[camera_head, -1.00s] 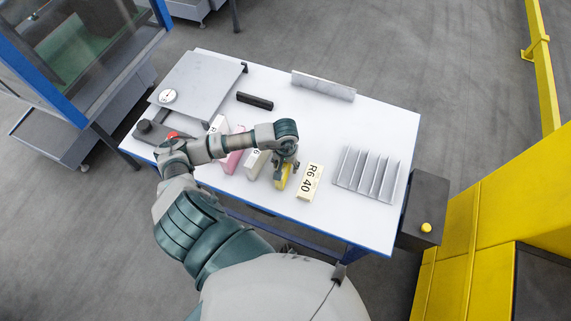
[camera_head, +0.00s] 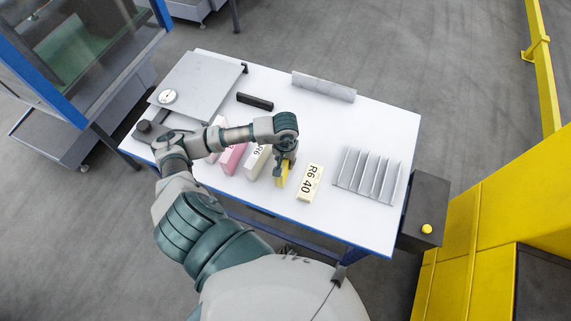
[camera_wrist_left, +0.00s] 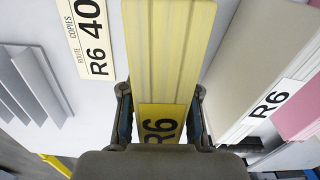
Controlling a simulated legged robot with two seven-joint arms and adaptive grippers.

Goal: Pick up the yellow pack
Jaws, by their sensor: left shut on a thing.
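The yellow pack (camera_head: 282,175) is in the grip of my left gripper (camera_head: 283,164) near the table's front edge in the head view. In the left wrist view the yellow pack (camera_wrist_left: 168,50) stands between the two fingers of the left gripper (camera_wrist_left: 160,112), with a dark "R6" on its label. I cannot tell whether the pack's underside touches the table. My right gripper is in neither view.
On the white table (camera_head: 385,125), a cream "R6 40" card (camera_head: 309,183) lies right of the pack. A beige pack (camera_head: 257,162) and a pink pack (camera_head: 232,158) stand left. A finned grey rack (camera_head: 368,175) is at right. A black bar (camera_head: 255,101) lies behind.

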